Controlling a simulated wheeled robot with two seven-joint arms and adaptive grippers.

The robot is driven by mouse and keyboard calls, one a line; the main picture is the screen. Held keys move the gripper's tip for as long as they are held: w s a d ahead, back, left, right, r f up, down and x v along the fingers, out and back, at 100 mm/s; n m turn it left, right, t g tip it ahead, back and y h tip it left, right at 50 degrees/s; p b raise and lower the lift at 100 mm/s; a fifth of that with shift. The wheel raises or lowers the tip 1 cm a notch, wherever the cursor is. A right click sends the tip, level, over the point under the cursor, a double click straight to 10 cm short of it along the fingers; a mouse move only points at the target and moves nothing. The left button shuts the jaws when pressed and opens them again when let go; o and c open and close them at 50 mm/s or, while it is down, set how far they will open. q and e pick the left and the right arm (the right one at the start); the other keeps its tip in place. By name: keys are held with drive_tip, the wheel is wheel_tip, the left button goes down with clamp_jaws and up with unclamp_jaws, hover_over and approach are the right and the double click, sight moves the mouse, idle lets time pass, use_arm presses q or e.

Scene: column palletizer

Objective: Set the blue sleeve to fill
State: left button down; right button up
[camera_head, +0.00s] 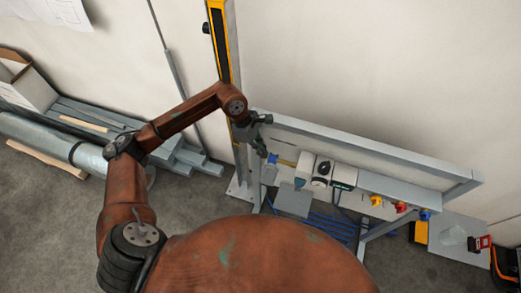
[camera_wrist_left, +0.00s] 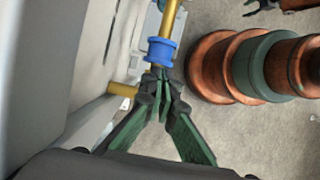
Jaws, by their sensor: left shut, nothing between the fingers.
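The blue sleeve (camera_wrist_left: 162,52) sits around a brass-coloured rod (camera_wrist_left: 171,18) in the left wrist view. My left gripper (camera_wrist_left: 160,84) is shut and empty, its fingertips just below the sleeve in that view; whether they touch it I cannot tell. In the head view my left gripper (camera_head: 261,148) is at the left end of the grey bench frame, close to the rod and white unit. A dark claw-like part at the top edge of the left wrist view may be my right gripper, cut off.
A white unit with a black round part (camera_head: 321,170) is beside the rod. Yellow, red and blue knobs (camera_head: 400,207) sit further right on the frame (camera_head: 350,147). A yellow-edged post (camera_head: 219,45) stands behind my arm. Grey pipes (camera_head: 40,135) lie at left.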

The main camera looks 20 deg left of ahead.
sight(276, 159)
use_arm(q)
drive_tip(key=d+b, duration=0.1)
drive_tip(key=d, duration=0.3)
drive_tip(key=shift+s+d, duration=0.1)
drive_tip(key=shift+d, duration=0.3)
drive_tip(key=shift+a, duration=0.1)
drive_tip(key=v, duration=1.2)
